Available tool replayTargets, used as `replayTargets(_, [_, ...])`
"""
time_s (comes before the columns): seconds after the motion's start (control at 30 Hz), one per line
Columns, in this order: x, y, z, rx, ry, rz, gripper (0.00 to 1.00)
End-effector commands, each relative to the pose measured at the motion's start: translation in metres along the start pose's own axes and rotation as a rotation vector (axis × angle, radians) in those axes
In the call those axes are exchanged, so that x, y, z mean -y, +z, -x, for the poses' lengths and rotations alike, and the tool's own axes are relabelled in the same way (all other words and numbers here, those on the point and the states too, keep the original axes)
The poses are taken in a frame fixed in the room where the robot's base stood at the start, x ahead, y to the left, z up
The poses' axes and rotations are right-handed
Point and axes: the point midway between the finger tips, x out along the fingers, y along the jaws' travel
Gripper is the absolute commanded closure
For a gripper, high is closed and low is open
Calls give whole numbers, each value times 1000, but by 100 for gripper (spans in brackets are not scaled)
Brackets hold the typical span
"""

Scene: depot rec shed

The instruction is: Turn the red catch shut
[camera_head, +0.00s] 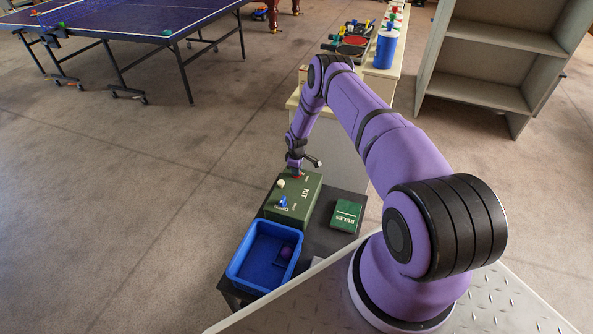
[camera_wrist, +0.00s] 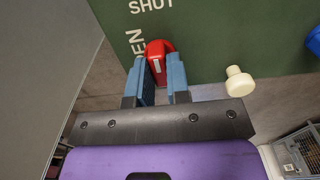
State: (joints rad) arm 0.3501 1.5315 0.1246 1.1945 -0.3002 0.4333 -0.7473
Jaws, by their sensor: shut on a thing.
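The green kit box (camera_head: 305,205) stands on a small dark table. Its red catch (camera_wrist: 158,48) is on the green face in the wrist view, with a short white mark on it. The lettering "SHUT" is above it and part of "OPEN" is to its left. My gripper (camera_wrist: 159,66) has its blue fingers on either side of the catch and is shut on it. The fingers hide part of the catch, so I cannot tell which word it points to. In the head view my gripper (camera_head: 297,171) is at the far end of the box.
A cream knob (camera_wrist: 238,82) and a blue knob (camera_head: 283,202) are also on the box. A blue tray (camera_head: 236,272) with a purple ball inside is in front. A green rules book (camera_head: 346,216) lies to the right. A bench and shelf stand behind; open floor lies left.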

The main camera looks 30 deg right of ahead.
Motion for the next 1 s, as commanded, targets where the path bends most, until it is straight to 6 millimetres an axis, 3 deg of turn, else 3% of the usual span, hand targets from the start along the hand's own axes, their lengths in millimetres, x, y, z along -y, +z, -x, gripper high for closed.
replayTargets(0.5, [0, 0, 0, 0, 0, -22, 100])
replayTargets(0.53, [0, 0, 0, 0, 0, -22, 81])
replayTargets(0.63, [0, 0, 0, 0, 0, -21, 58])
replayTargets(1.0, [-1, 0, 4, -1, 1, -20, 57])
